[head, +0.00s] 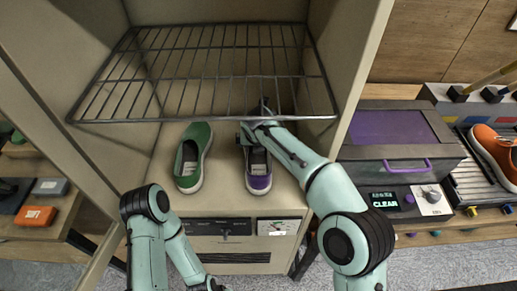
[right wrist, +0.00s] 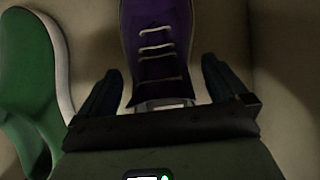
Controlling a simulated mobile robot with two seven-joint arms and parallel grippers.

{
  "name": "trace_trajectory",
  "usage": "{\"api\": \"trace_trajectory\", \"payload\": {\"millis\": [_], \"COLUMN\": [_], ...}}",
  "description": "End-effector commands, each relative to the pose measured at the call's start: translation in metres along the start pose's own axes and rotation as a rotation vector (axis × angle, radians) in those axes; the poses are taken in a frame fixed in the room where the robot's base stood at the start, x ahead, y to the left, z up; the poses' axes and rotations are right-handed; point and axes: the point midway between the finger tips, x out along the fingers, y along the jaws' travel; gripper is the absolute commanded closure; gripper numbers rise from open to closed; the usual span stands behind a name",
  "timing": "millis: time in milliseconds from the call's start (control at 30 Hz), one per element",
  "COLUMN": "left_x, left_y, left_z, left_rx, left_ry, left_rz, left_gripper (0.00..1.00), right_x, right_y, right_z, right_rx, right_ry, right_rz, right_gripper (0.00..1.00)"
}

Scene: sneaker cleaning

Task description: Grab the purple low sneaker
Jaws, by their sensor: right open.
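The purple low sneaker (head: 259,182) sits on the cabinet floor below a wire rack, partly hidden by my right arm in the head view. In the right wrist view its dark purple upper with pale laces (right wrist: 157,58) lies between my open fingers. My right gripper (right wrist: 160,88) is open, one finger on each side of the sneaker; I cannot tell whether either finger touches it. In the head view the right gripper (head: 258,128) is over the sneaker's far part.
A green slip-on shoe (head: 193,157) stands left of the purple sneaker and also shows in the right wrist view (right wrist: 28,75). The wire rack (head: 215,75) spans the cabinet above. The right cabinet wall (head: 352,60) is close to my right arm. An orange sneaker (head: 497,155) stands far right.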

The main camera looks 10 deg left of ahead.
Motion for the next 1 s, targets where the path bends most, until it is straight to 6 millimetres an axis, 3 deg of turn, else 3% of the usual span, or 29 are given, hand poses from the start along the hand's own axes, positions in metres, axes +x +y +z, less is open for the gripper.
{"api": "trace_trajectory", "payload": {"millis": [100,367,533,567,1000], "left_x": [0.001,0.000,0.000,0.000,-0.004], "left_y": [0.000,0.000,0.000,0.000,0.002], "left_z": [0.000,0.000,0.000,0.000,-0.001], "left_rx": [0.000,0.000,0.000,0.000,0.001], "left_ry": [0.000,0.000,0.000,0.000,0.002], "left_rz": [0.000,0.000,0.000,0.000,0.001], "left_gripper": [0.43,0.43,0.43,0.43,0.43], "right_x": [0.012,0.015,0.014,0.014,0.002], "right_y": [0.000,0.000,0.000,0.000,0.001], "right_z": [0.000,0.001,0.000,0.000,0.008], "right_rx": [0.000,0.000,0.000,0.000,0.000], "right_ry": [-0.001,-0.002,-0.002,-0.002,-0.006], "right_rz": [0.000,0.001,0.001,0.001,0.003], "right_gripper": [0.00,0.00,0.52,0.58,0.58]}}
